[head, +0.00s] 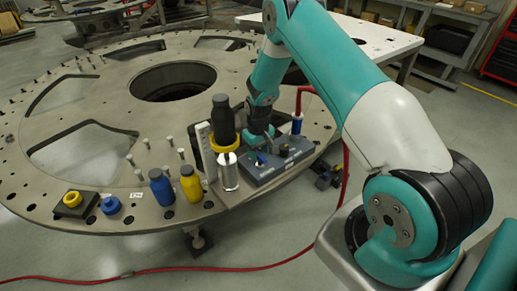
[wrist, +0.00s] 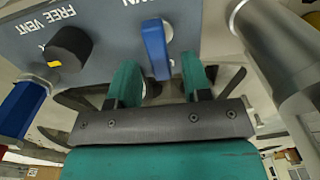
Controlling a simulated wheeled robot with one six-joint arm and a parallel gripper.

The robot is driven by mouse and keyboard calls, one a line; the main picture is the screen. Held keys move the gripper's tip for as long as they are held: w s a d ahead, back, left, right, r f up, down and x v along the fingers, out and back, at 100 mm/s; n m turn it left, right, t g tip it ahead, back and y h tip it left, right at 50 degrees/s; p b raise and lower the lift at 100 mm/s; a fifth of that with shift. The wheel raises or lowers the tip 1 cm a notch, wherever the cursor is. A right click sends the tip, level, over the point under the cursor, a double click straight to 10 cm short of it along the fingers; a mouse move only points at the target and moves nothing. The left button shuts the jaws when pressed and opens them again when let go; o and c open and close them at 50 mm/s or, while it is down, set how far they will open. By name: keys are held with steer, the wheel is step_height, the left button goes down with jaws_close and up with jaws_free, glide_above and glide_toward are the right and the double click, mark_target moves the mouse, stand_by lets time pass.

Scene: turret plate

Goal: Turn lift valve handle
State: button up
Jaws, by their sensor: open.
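The blue valve handle (wrist: 155,48) sticks out from the face of the grey valve box (wrist: 110,25) in the wrist view. In the head view the handle (head: 261,159) is a small blue spot on the box (head: 286,166). My gripper (wrist: 161,70) is open. Its two teal fingers stand left and right of the handle's free end, with a gap visible on each side. In the head view my gripper (head: 260,147) is over the left part of the box, and its fingers are too small to make out.
A black knob with a yellow mark (wrist: 68,48) sits beside the FREE VENT label. A blue hose fitting (wrist: 22,108) is at left, a metal cylinder (wrist: 275,45) at right.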

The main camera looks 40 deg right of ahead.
steer(key=shift+f, duration=0.5)
jaws_close()
